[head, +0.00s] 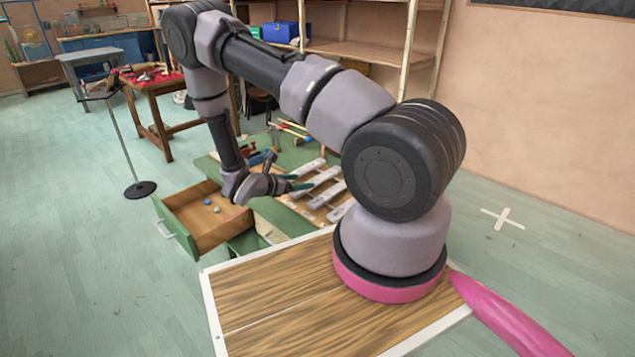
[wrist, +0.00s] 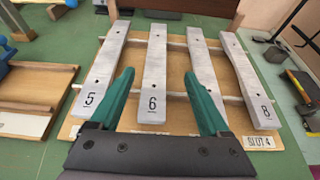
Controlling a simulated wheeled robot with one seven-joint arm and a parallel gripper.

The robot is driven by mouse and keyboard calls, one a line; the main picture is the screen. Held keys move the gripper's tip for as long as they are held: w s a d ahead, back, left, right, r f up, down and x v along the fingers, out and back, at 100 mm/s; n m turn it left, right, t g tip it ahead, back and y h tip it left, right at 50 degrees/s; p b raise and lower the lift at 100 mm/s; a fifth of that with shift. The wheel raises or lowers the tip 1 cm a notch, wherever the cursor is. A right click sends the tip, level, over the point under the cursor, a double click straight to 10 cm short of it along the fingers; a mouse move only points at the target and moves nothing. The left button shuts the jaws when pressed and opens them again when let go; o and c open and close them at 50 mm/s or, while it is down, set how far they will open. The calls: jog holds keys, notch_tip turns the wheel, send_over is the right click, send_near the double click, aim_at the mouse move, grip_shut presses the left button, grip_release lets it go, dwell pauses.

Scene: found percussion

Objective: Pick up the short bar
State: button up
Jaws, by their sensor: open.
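Several pale grey bars lie side by side on a wooden frame (wrist: 258,143). In the wrist view I see bar 5 (wrist: 107,60), bar 6 (wrist: 154,70), a bar (wrist: 206,65) whose number is hidden behind a finger, and bar 8 (wrist: 250,80). They also show in the head view, partly behind my arm. I cannot tell for sure which is the short bar. My gripper (wrist: 160,75) is open and empty, its green fingers spread either side of bar 6 in the picture. In the head view, my gripper (head: 298,182) is at the frame's left side.
A wooden tray (wrist: 45,80) with a pale strip (wrist: 22,124) lies left of the frame. An open drawer (head: 178,228) holding small round things juts out at the left. Mallets or sticks (head: 290,128) lie behind the bars. Dark tools (wrist: 300,85) lie at the right.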

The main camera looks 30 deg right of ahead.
aim_at(318, 179)
jog(key=x, duration=0.7)
jog(key=shift+w+f, duration=0.2)
jog(key=shift+w, duration=0.2)
jog(key=shift+d, duration=0.1)
grip_shut()
